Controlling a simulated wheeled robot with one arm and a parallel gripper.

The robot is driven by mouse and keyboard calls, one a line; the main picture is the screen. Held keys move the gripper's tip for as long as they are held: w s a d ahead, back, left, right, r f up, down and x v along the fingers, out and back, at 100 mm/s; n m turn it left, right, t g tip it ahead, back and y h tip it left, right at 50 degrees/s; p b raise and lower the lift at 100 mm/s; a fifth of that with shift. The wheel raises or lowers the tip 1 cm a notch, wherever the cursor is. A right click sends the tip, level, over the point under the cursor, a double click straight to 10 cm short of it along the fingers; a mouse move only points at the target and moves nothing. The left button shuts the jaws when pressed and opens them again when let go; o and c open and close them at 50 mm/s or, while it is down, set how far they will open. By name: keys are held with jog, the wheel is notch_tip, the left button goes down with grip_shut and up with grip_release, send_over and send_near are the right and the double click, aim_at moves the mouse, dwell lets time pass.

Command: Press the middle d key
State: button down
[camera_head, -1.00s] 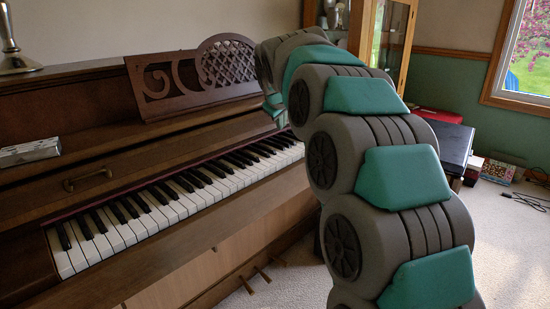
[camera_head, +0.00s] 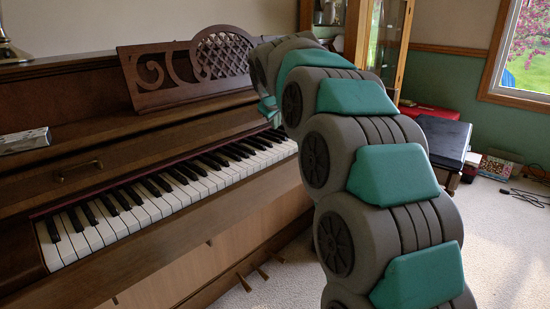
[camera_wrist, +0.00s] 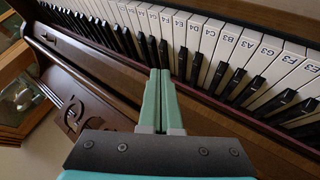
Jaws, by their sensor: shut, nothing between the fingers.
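The piano keyboard (camera_head: 150,200) runs diagonally across the left of the head view. In the wrist view its white keys carry letter labels, and the middle D key, labelled D4 (camera_wrist: 194,38), is a white key up and right of my fingertips. My gripper (camera_wrist: 160,72) is shut and empty. Its green fingertips appear by the inner ends of the black keys, left of D4 in the picture. I cannot tell the height of the tips over the keys. In the head view my arm hides the gripper.
The brown fallboard (camera_wrist: 215,108) lies along the inner edge of the keys. A carved music stand (camera_head: 190,68) rises above the keyboard. A small silvery box (camera_head: 25,140) rests on the piano at left. A dark bench or case (camera_head: 446,138) stands at right. Carpet is clear at lower right.

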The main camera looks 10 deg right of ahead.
aim_at(276, 153)
jog(key=shift+f+b, duration=1.2)
jog(key=shift+f, duration=1.55)
jog(key=shift+f, duration=1)
dwell(0.5)
dwell(0.3)
jog(key=shift+r+p, duration=0.45)
jog(key=shift+r, duration=0.6)
jog(key=shift+r, duration=0.1)
jog(key=shift+r+p, duration=1.7)
jog(key=shift+r, duration=0.65)
